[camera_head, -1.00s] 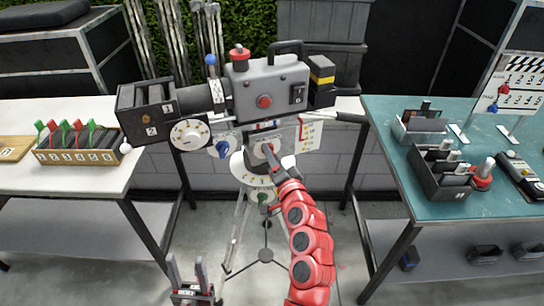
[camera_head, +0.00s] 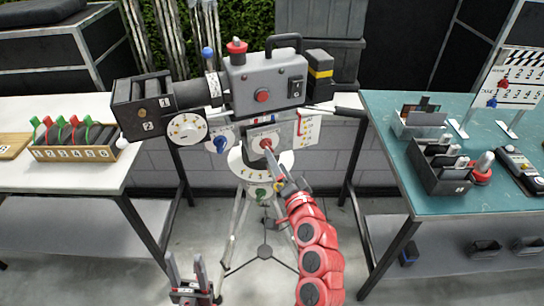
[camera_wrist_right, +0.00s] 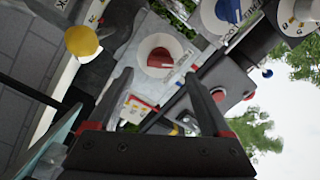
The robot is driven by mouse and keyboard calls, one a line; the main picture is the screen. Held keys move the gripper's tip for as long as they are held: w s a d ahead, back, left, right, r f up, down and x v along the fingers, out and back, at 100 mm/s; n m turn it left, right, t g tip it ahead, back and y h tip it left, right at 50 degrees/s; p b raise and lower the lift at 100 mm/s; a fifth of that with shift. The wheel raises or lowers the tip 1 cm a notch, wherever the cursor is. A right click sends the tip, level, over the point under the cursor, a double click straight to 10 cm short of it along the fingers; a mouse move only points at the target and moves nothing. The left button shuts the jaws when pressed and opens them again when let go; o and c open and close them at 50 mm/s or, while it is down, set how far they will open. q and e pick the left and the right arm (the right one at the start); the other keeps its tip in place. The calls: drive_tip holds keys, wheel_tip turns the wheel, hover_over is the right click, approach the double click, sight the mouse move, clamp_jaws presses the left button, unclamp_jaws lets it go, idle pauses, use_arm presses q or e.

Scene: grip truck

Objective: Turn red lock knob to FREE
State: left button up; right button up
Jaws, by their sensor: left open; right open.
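The red lock knob (camera_head: 266,143) sits on a white dial on the tripod head, under the grey film camera (camera_head: 268,82). In the right wrist view the red knob (camera_wrist_right: 160,57) shows on its round white plate, ahead of and between the fingers. My right gripper (camera_head: 274,162) is just below and in front of the knob, pointing up at it. In the right wrist view that gripper (camera_wrist_right: 157,82) is open, with nothing between its fingers. I cannot read the lock's label. My left gripper (camera_head: 185,268) is open and empty at the lower left, away from the tripod.
A blue knob (camera_head: 220,144) sits left of the lock, and a yellow round knob (camera_wrist_right: 82,41) shows in the wrist view. A handle (camera_head: 347,112) sticks out right. A white table (camera_head: 110,183) and a teal table (camera_head: 400,170) flank the tripod (camera_head: 238,220).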

drive_tip(key=p+v, duration=0.5)
drive_tip(key=v, duration=0.6)
drive_tip(key=shift+s+d, duration=0.15)
drive_tip(key=shift+s, duration=0.25)
